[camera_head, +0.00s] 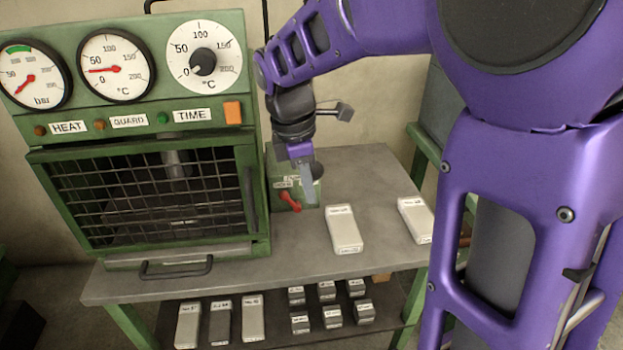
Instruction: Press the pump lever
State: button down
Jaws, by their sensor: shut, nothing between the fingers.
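A small green unit (276,188) stands on the table just right of the press cabinet. It carries a small white label, too small to read, and a red lever (290,202) low on its front that slants down to the right. A dark rounded part (318,169) shows behind my fingers; I cannot tell whether it is the pump lever's end. My gripper (309,199) points down, shut and empty, in front of the green unit's right side and just right of the red lever. It hides part of the unit. Contact cannot be made out.
The green press cabinet (150,252) with gauges, a dial and a barred door (150,195) fills the left. White blocks (344,230) and (415,220) lie on the grey table (375,170). Several labelled blocks sit on the lower shelf (275,335). My purple arm covers the right.

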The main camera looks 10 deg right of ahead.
notch_tip(320, 180, up, 8)
jog(key=s+a+p, duration=0.1)
jog(key=s, duration=0.1)
jog(key=shift+s+a+r, duration=0.15)
jog(key=shift+a+r, duration=0.1)
jog(key=shift+a, duration=0.05)
dwell(0.7)
